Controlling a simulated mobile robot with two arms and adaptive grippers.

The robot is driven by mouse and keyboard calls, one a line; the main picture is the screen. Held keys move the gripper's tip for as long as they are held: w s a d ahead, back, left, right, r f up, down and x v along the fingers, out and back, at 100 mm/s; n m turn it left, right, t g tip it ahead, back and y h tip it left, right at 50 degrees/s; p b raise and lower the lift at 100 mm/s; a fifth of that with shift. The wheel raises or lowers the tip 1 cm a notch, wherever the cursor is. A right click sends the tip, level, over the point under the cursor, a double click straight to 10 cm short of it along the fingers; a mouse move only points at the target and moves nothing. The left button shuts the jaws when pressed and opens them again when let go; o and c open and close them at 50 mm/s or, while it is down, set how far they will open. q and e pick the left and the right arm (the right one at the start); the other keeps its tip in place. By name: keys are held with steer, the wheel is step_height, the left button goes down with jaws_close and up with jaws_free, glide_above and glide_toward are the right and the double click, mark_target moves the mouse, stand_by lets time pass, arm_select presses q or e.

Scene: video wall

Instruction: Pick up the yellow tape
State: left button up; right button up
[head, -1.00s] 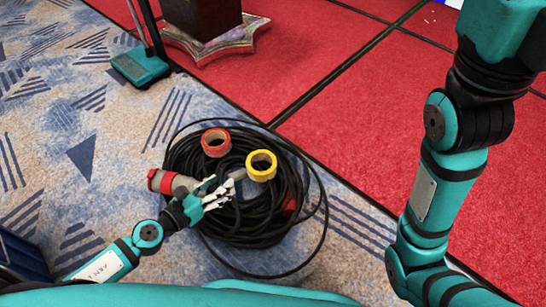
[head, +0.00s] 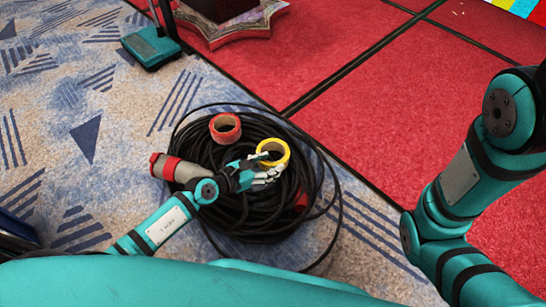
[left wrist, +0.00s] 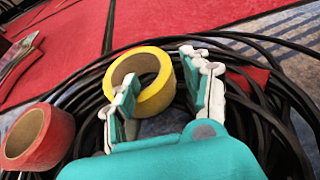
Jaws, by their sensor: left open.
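The yellow tape (head: 273,149) is a roll standing on top of a coil of black cable (head: 243,215). In the left wrist view the yellow tape (left wrist: 152,90) lies just beyond and partly between my fingers, its hole facing the camera. My left gripper (head: 266,174) is open at the near side of the tape, and its fingers hide part of the roll's lower edge. In the left wrist view my left gripper (left wrist: 160,85) has one finger overlapping the tape's left side and the other to its right. I cannot tell whether they touch. My right gripper is out of view.
A red tape roll (head: 225,128) sits on the coil left of the yellow one, and shows in the left wrist view (left wrist: 38,137). A red and grey connector (head: 175,168) lies at the coil's left. Red floor panels (head: 370,110) and patterned carpet (head: 85,185) surround it.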

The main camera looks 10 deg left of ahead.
mark_target(280, 161)
arm_select(q)
steer(key=b+x, duration=0.3)
steer(key=x, duration=0.1)
steer(key=shift+d+f, duration=0.3)
steer(key=shift+w+d+b, duration=0.2)
steer(key=shift+w+b, duration=0.1)
steer(key=shift+w, duration=0.05)
steer(key=shift+r, duration=0.1)
jaws_close()
